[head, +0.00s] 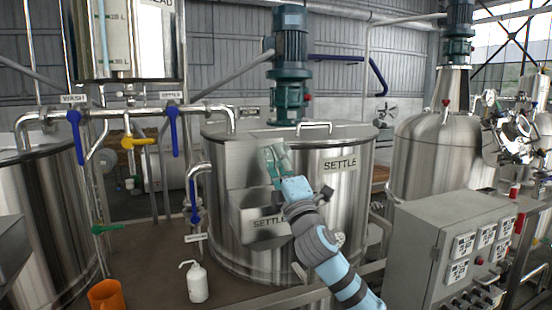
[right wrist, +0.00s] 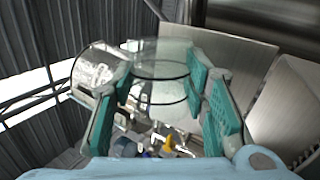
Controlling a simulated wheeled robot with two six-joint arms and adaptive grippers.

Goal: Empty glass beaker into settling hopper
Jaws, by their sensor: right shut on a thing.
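The glass beaker (right wrist: 160,62) is clear and sits between the teal fingers of my right gripper (right wrist: 165,105), which is shut on it. In the head view the right gripper (head: 274,158) is above the settling hopper, and the beaker is hard to make out there. I cannot tell the beaker's exact tilt or whether anything is in it. The settling hopper (head: 240,222) is a steel open-topped box labelled SETTLE on the front of the steel SETTLE tank (head: 335,210). My right forearm covers its right part. My left gripper is not in view.
Pipes with blue valve handles (head: 174,130) and a yellow one (head: 138,142) stand left of the tank. A white wash bottle (head: 197,283) and an orange mug (head: 106,296) are at the front left. A grey control box (head: 420,255) stands right of my arm.

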